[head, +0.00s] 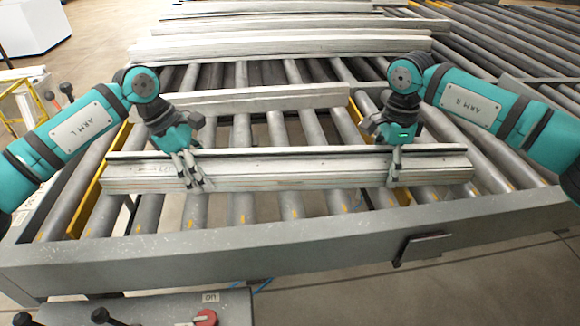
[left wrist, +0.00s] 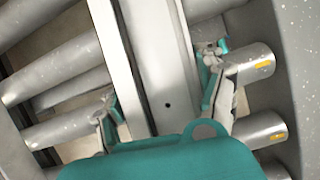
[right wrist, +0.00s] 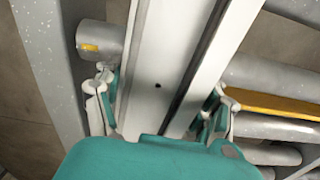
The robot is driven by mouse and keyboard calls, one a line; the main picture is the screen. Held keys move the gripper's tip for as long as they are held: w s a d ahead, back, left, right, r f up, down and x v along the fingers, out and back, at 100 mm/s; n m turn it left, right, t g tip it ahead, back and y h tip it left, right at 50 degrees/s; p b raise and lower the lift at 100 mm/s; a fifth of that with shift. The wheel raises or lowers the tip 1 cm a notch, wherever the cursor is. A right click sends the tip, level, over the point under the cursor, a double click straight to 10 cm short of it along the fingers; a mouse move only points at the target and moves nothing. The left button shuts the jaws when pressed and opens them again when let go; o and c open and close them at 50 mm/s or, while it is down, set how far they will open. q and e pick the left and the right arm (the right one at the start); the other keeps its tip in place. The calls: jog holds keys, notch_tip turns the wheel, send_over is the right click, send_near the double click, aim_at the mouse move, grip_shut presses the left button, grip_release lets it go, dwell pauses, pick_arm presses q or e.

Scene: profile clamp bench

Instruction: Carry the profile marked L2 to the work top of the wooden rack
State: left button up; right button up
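A long pale grey profile (head: 290,172) lies crosswise over the rollers near the front of the roller table. A small mark near its left end is too blurred to read surely as L2. My left gripper (head: 188,170) straddles it left of its middle. The wooden rack cannot be made out.
Another profile (head: 270,97) lies behind the held one, and several more (head: 290,45) lie farther back. The table's grey front rail (head: 290,246) runs close in front. A panel with a red knob (head: 206,317) is at the bottom. A yellow frame (head: 14,115) stands at left.

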pick_arm(q)
jog(key=c, duration=0.8)
pick_arm(e)
jog(key=c, duration=0.8)
pick_arm(q)
jog(key=shift+r, duration=0.1)
pick_arm(e)
jog(key=shift+r, duration=0.1)
pick_arm(q)
jog(key=shift+w+r, duration=0.1)
jog(key=shift+r, duration=0.05)
pick_arm(e)
jog(key=shift+r, duration=0.15)
